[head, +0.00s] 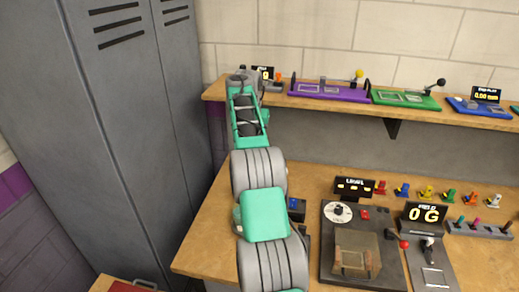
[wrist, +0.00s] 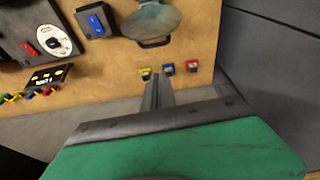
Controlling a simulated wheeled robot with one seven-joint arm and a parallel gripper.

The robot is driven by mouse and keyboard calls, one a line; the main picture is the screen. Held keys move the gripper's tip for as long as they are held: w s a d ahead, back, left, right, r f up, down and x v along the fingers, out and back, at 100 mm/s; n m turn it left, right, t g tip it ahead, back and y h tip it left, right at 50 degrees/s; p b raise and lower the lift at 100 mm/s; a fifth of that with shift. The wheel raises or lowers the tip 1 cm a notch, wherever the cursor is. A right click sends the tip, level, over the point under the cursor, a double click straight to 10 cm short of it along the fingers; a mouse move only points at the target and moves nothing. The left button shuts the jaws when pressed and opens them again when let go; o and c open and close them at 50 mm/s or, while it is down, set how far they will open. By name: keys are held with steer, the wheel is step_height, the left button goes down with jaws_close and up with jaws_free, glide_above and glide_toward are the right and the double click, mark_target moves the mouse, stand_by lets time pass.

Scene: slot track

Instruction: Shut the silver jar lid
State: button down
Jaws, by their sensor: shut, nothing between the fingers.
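In the wrist view, a round, dull grey-green metal disc (wrist: 152,20) shows at the top edge, partly cut off by the frame. It looks like the silver jar lid, with a dark curved piece at its near edge. The jar itself and the lid's exact angle cannot be made out. My gripper (wrist: 153,78) is shut and empty, its fingers pointing toward the disc, apart from it in the picture. In the head view my arm covers the left part of the bench, and I cannot make out the lid there.
A blue switch box (wrist: 96,20) stands beside the disc. Small yellow, blue and red blocks (wrist: 168,69) lie by the fingertips. A grey locker (head: 105,130) stands left of the bench (head: 205,245). A shelf (head: 320,102) with slot tracks runs above.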

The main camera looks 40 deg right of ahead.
steer(key=s+d+b+x, duration=0.1)
steer(key=d+b+x, duration=0.25)
steer(key=x, duration=0.85)
steer(key=shift+m, duration=0.4)
steer(key=shift+s+a+r+b, duration=0.25)
steer(key=shift+s+a+b, duration=0.1)
steer(key=shift+a+b, duration=0.35)
steer(key=shift+s+a+r+b, duration=0.25)
steer(key=shift+s+a+b, duration=0.1)
steer(key=shift+a+b, duration=0.35)
steer(key=shift+s+a+r+b, duration=0.25)
steer(key=shift+s+a+b, duration=0.15)
steer(key=shift+a+b, duration=0.3)
steer(key=shift+a, duration=0.1)
